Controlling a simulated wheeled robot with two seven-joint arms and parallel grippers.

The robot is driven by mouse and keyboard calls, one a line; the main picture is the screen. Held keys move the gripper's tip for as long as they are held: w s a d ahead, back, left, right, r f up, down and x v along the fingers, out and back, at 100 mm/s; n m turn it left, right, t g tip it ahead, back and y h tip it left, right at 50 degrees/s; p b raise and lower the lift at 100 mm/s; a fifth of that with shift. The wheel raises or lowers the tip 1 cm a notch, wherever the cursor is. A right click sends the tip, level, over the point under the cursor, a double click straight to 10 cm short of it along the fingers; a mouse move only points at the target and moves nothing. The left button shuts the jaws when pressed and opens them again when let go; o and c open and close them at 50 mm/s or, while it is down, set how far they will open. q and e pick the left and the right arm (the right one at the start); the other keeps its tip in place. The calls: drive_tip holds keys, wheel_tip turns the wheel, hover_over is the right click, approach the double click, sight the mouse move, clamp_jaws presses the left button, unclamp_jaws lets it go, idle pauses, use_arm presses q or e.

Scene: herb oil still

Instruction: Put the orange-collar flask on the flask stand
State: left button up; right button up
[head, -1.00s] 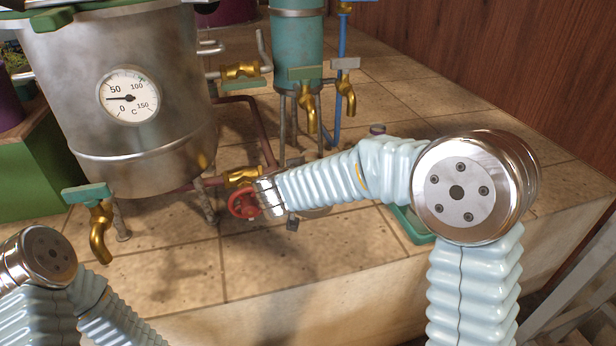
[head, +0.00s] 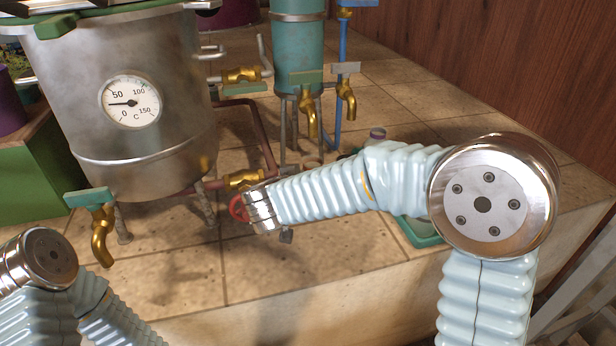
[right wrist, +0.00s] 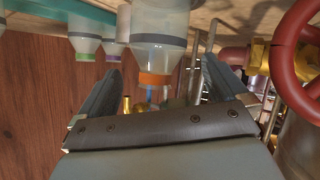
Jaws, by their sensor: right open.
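The orange-collar flask (right wrist: 155,78) shows in the right wrist view, a clear body with a grey band and an orange collar. It appears between the fingers of my right gripper (right wrist: 161,70), which is open; I see no finger touching it. In the head view the right gripper and this flask are mostly hidden behind my right forearm. My left forearm shows at the lower left of the head view, but its gripper is out of view. I cannot clearly make out the flask stand.
A red handwheel (head: 238,208), brass taps (head: 308,115) and the steel still (head: 125,100) are close to my right arm. A green tray (head: 424,240) lies near the counter edge.

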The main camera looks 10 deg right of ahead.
drive_tip(key=v, duration=0.7)
drive_tip(key=shift+s+a+r+p, duration=0.15)
drive_tip(key=shift+s+p, duration=0.15)
drive_tip(key=shift+p, duration=0.05)
idle(0.8)
